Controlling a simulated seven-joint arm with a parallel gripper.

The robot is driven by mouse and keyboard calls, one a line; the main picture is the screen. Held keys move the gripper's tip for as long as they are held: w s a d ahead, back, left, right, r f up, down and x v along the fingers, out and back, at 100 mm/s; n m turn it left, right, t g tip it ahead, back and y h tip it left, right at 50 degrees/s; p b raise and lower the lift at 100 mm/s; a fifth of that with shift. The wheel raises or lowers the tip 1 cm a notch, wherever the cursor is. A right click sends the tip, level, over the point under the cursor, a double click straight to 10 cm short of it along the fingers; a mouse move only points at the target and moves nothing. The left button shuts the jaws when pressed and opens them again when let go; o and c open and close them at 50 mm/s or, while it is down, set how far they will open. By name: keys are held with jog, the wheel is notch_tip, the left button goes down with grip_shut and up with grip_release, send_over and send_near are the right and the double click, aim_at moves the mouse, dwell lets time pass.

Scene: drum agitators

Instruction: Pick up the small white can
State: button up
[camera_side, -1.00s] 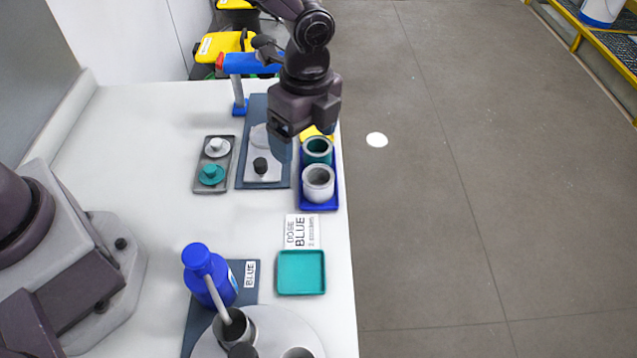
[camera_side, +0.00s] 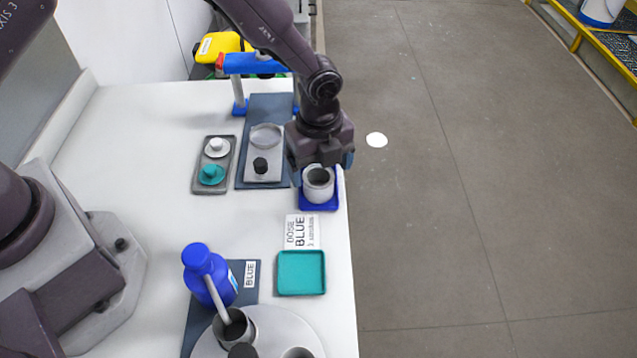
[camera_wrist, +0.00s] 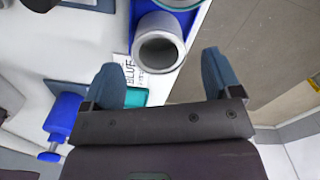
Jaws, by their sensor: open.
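The small white can (camera_side: 318,186) stands upright and open-topped at the near end of the blue tray (camera_side: 319,206). In the wrist view the white can (camera_wrist: 157,62) shows just ahead of the space between my fingers, with its dark inside visible. My gripper (camera_side: 322,172) is above and just behind the can in the side view, and hides the rest of the tray. In the wrist view my gripper (camera_wrist: 163,80) has its two blue-grey fingers spread wide, with nothing between them. I cannot tell how far above the can they are.
A teal square tray (camera_side: 301,273) and a "DOSE BLUE" card (camera_side: 301,231) lie nearer on the table. A blue bottle (camera_side: 210,275) stands at front left. A grey tray with white and teal lids (camera_side: 213,165) lies left. The table's right edge is close to the blue tray.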

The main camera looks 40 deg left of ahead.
aim_at(319, 182)
notch_tip(319, 182, down, 4)
jog(key=shift+s+d+f, duration=0.1)
jog(key=shift+f, duration=0.15)
jog(key=c, duration=1)
jog(key=shift+r, duration=0.1)
